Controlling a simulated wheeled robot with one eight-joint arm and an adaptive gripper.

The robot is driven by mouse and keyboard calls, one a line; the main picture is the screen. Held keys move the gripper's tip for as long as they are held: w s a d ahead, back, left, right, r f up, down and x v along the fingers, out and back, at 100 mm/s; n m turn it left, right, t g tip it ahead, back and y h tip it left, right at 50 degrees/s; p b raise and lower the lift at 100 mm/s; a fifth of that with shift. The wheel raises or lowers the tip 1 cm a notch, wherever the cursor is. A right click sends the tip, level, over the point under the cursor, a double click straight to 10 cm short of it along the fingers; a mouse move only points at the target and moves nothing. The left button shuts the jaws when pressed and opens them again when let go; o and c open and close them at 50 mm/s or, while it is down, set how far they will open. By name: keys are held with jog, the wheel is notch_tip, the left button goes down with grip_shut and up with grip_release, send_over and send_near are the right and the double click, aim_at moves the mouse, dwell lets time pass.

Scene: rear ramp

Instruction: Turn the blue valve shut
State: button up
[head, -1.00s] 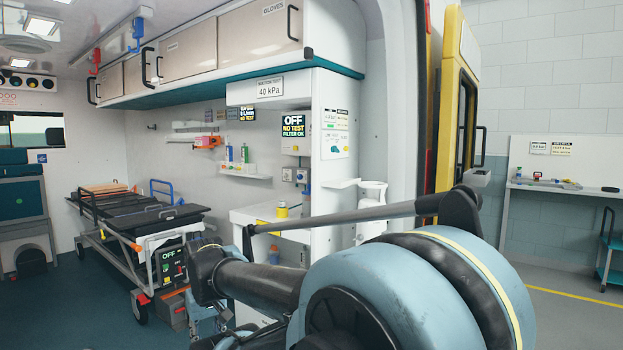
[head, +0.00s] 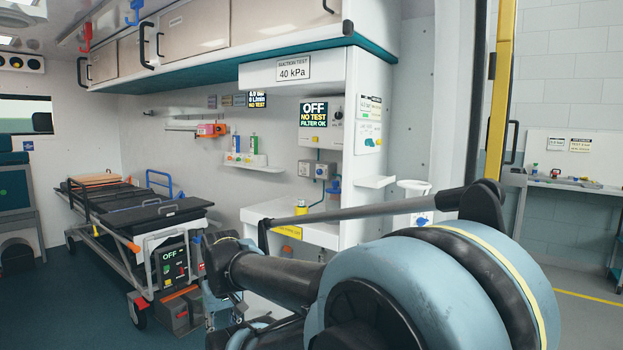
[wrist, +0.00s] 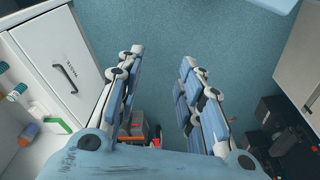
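A small blue fitting (head: 333,187) shows on the white wall panel above the counter, beside a grey outlet box. Another blue knob (head: 421,221) shows at the right, below a white ring-shaped holder. Both are small, and I cannot tell for sure which is the blue valve or how it is turned. My gripper (wrist: 160,60) is open in the wrist view, its two fingers spread with nothing between them. It hangs over the teal floor, apart from both blue parts. In the head view my arm hides much of the area below the counter.
The white counter (head: 262,212) holds a yellow container (head: 301,208). A stretcher (head: 110,207) stands at the left. A teal-edged overhead cabinet (head: 230,62) runs above. A yellow-framed door (head: 495,120) stands open at the right. Teal floor (head: 90,305) is clear at lower left.

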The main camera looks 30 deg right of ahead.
aim_at(319, 172)
jog(key=shift+o, duration=0.5)
jog(key=shift+s+d+r+t, duration=0.4)
jog(key=shift+s+d+r, duration=0.15)
jog(key=shift+s+r, duration=0.3)
jog(key=w+d+r+n+t+h, duration=0.1)
jog(key=w+d+r+n+h, duration=0.3)
jog(key=w+d+r, duration=0.7)
jog(key=w+d+r+n+t+h, duration=0.25)
jog(key=w+d+r+h, duration=0.3)
jog(key=w+d, duration=0.85)
jog(key=w+d+r+n+t+h, duration=0.1)
jog(key=w+d+r+n+h, duration=0.3)
jog(key=w+d+r, duration=0.7)
jog(key=w+d+n, duration=0.1)
jog(key=w+d, duration=0.5)
jog(key=d, duration=0.2)
jog(key=w+d+n+t+h, duration=0.1)
jog(key=w+d+n, duration=0.1)
jog(key=w+d, duration=0.4)
jog(key=w+d+n+t+h, duration=0.1)
jog(key=w+d, duration=0.4)
jog(key=d, duration=0.4)
jog(key=shift+w+d+f, duration=0.15)
jog(key=shift+w+d, duration=0.2)
jog(key=shift+w, duration=0.05)
jog(key=c, duration=1.1)
